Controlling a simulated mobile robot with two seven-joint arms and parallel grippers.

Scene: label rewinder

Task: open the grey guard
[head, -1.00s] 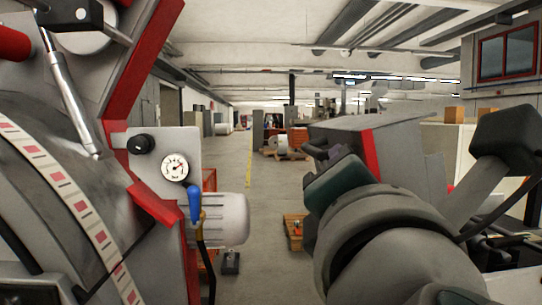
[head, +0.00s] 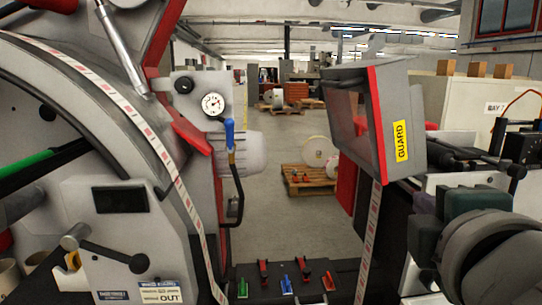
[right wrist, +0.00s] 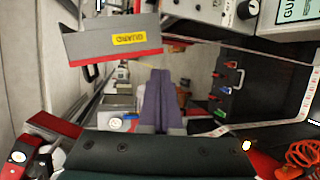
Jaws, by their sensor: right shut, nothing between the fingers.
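The grey guard (head: 403,92) is a box-like cover with a red edge and a yellow GUARD label, at the right of centre in the head view. It also shows in the right wrist view (right wrist: 105,44), upper left, with its label upside down. My right gripper (head: 420,204) is below and to the right of the guard in the head view, apart from it in the picture. I cannot tell the depth gap. My left gripper is out of view.
The label web (head: 180,185) runs down the left machine, which carries a gauge (head: 213,104) and a blue-handled lever (head: 230,135). A dark bed with small coloured clamps (head: 287,284) lies low in the middle. A pallet (head: 308,180) stands on the floor behind.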

